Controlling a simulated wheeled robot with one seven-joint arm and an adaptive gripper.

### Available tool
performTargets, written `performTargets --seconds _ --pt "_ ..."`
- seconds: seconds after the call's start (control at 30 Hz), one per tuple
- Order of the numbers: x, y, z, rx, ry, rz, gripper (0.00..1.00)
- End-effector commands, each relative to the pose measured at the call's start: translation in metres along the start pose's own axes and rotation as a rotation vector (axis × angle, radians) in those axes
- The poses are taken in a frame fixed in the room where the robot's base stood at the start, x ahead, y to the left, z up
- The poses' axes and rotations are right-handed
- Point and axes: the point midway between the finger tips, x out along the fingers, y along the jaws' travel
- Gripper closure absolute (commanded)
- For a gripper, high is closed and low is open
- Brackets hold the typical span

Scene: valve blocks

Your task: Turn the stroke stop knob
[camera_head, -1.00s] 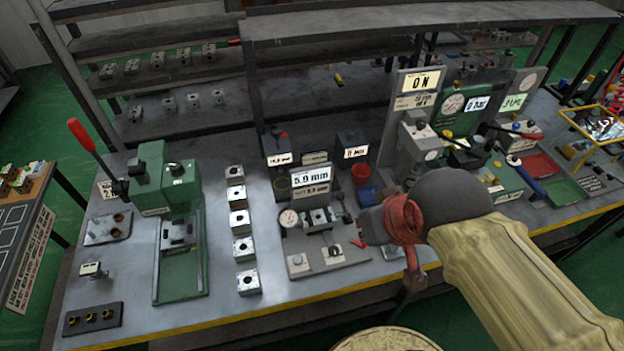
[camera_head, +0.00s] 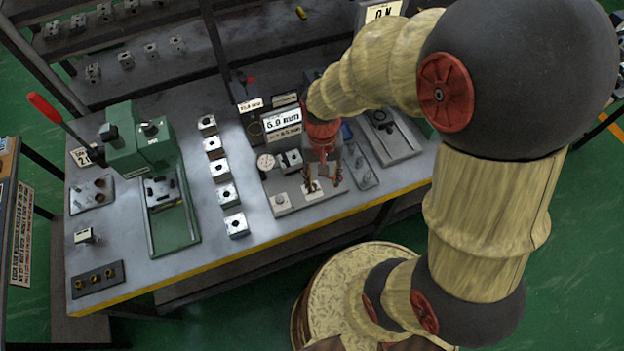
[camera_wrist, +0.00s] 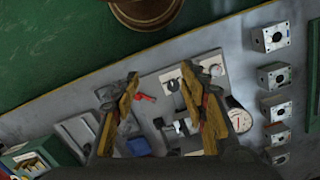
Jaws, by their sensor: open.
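The small fixture with a white display (camera_head: 283,121), a dial gauge (camera_head: 265,161) and a light base plate (camera_head: 298,205) stands mid-bench. Its display seems to read 6.0 mm. In the wrist view, a dark knob on a pale square (camera_wrist: 172,86) shows between my fingers, nearer the right one; I cannot tell for sure that it is the stroke stop knob. My gripper (camera_head: 324,184) is open and empty over the plate's right part. Its spread fingers also show in the wrist view (camera_wrist: 159,75). They hide part of the plate, and contact is not clear.
A column of metal blocks (camera_head: 219,168) stands left of the fixture. The green press (camera_head: 143,145) with a red-ended lever is further left. A small red piece (camera_wrist: 143,97) lies near the left finger. Another grey fixture (camera_head: 393,140) stands at right. The yellow-striped bench edge is in front.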

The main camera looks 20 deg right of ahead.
Motion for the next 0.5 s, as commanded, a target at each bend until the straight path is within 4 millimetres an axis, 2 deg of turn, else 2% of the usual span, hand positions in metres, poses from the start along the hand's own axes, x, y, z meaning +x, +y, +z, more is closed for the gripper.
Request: performTargets --seconds 0.1,0.23,0.33,0.5 --pt "0.037 -0.004 -0.012 0.148 -0.040 0.017 0.57" --pt "0.073 -0.010 -0.031 0.344 -0.036 0.020 0.57" --pt "0.083 -0.017 -0.050 0.485 0.001 -0.001 0.57" --pt "0.077 -0.026 -0.077 0.678 0.066 -0.053 0.57"
